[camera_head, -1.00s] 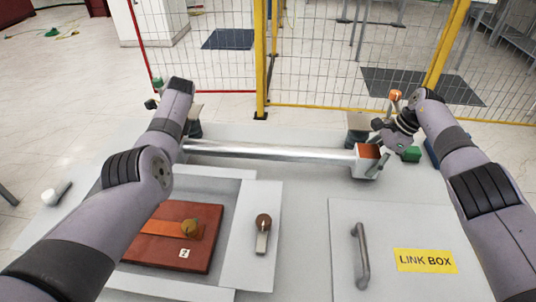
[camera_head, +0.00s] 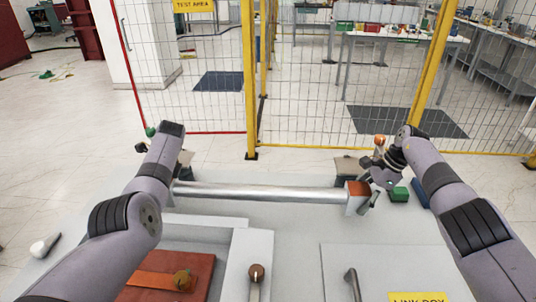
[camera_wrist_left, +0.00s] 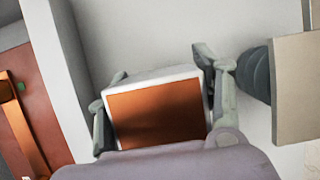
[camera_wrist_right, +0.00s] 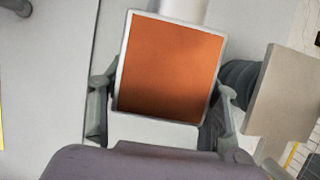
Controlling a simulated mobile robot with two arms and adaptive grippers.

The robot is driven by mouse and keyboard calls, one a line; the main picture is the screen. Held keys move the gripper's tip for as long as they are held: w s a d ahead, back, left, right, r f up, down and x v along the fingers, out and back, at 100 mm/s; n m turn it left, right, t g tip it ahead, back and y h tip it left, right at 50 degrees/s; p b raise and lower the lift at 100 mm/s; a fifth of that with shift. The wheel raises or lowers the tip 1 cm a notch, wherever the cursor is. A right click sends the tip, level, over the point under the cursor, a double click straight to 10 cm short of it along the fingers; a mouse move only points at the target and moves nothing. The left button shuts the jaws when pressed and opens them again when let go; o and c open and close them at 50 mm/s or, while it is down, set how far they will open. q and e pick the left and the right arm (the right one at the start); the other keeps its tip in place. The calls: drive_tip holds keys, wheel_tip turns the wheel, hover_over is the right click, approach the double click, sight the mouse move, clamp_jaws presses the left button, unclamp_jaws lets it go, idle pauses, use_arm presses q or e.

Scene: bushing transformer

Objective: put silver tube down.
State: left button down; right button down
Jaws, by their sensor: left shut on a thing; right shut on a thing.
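The silver tube (camera_head: 262,192) lies level, left to right, over the grey work surface. Its right end carries a square block (camera_head: 357,196) with a copper-coloured top. My right gripper (camera_head: 372,190) is shut on this block; the right wrist view shows the fingers on both sides of the copper face (camera_wrist_right: 170,68). My left gripper is mostly hidden behind its arm in the head view. The left wrist view shows it (camera_wrist_left: 155,105) shut on the matching block (camera_wrist_left: 157,112) at the left end. I cannot tell whether the tube touches the surface.
A dark ribbed post with a flat pad (camera_head: 348,166) stands behind the right end, another behind the left. A green block (camera_head: 398,194) sits right of the right gripper. In front are a recess with a red-brown plate (camera_head: 198,272) and a lidded panel (camera_head: 395,262). A mesh fence (camera_head: 330,100) stands behind.

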use_arm(q)
drive_tip(key=shift+r, duration=0.1)
use_arm(e)
drive_tip(key=shift+w+r, duration=0.1)
drive_tip(key=shift+r, duration=0.2)
